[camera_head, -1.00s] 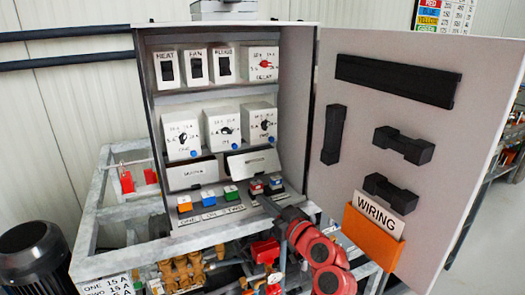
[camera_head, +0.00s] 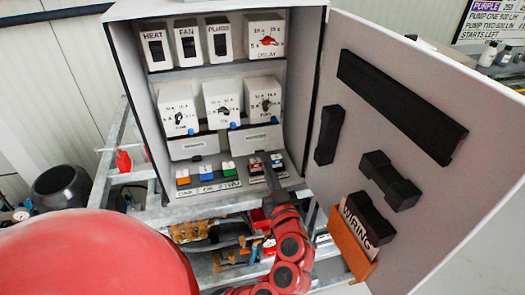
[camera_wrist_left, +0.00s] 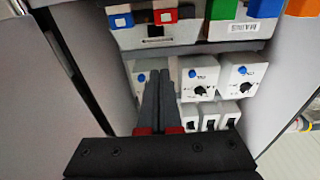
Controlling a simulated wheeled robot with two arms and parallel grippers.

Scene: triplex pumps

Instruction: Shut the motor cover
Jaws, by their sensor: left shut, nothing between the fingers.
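The grey cabinet (camera_head: 112,62) stands open. Two pale, tilted flap covers, a left one (camera_head: 190,153) and a right one (camera_head: 250,146), sit below the dial boxes. Their labels are too small to read, so I cannot tell which is the motor cover. My left gripper (camera_head: 268,172) reaches in from below, in front of the right-hand buttons and below the right flap. The left wrist view shows its dark fingers (camera_wrist_left: 160,85) together and empty, among buttons and dial boxes. That view is inverted, and the fingers hide part of the boxes.
The cabinet door (camera_head: 320,180) hangs open on the right, with black handles (camera_head: 400,105) and an orange wiring holder (camera_head: 348,248). Coloured buttons (camera_head: 206,176) line the cabinet floor. Pipes and valves (camera_head: 190,232) lie below. A dark motor (camera_head: 62,190) stands at left.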

